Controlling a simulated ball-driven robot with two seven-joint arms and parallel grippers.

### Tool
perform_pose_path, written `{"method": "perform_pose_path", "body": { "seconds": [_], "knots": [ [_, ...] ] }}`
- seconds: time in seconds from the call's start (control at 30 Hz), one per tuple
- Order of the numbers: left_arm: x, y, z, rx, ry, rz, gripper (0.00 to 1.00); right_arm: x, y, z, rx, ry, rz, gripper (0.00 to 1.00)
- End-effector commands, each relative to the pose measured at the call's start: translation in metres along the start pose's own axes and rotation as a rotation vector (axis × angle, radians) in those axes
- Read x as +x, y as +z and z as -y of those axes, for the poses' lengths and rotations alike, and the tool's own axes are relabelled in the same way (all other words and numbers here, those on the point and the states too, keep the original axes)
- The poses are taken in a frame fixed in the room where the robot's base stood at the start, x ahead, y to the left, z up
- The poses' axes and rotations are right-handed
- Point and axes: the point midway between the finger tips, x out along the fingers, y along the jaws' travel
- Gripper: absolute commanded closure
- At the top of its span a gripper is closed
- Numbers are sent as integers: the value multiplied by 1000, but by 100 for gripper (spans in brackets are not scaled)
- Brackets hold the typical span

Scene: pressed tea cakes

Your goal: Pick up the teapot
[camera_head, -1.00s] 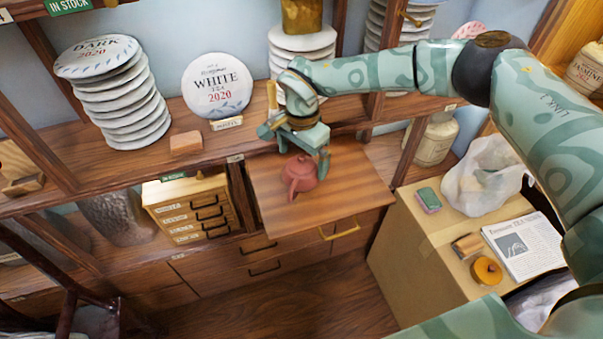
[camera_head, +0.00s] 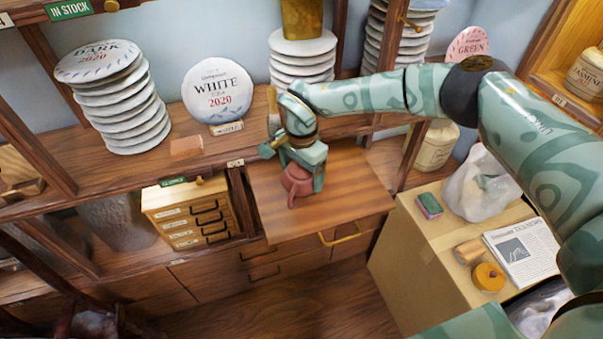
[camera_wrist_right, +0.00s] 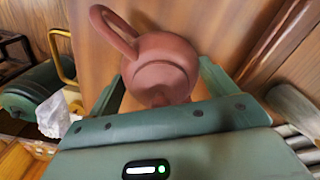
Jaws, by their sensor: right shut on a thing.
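The small reddish-brown clay teapot (camera_head: 296,187) is over the wooden pull-out surface (camera_head: 335,205) below the shelf. I cannot tell whether its base touches the wood. My right gripper (camera_head: 302,180) comes down from above and is shut on the teapot's body, partly covering it. In the right wrist view the teapot (camera_wrist_right: 160,72) sits between the two green fingers (camera_wrist_right: 162,88), with its looped handle pointing up and left. My left gripper is not in view.
Stacks of white tea cakes (camera_head: 125,110) and a WHITE tea disc (camera_head: 217,90) stand on the shelf (camera_head: 200,165) behind. A small drawer box (camera_head: 190,212) is to the left. A cardboard box (camera_head: 420,250) with a newspaper (camera_head: 522,252) is to the right.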

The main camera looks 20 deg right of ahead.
Motion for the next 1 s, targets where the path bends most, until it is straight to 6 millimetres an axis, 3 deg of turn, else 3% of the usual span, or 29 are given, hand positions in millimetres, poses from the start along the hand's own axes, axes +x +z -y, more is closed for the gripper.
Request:
{"method": "perform_pose_path", "body": {
  "seconds": [0.23, 0.5, 0.8, 1.0],
  "knots": [
    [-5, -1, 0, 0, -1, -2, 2, -35, 0, 0, -1, -4, -2, 58],
    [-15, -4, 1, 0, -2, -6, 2, -97, 45, -43, -7, -2, -1, 58],
    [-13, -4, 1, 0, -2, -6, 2, -122, 91, -87, -3, -2, 0, 58],
    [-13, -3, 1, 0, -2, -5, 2, -128, 100, -97, 1, -1, -1, 58]
  ]
}}
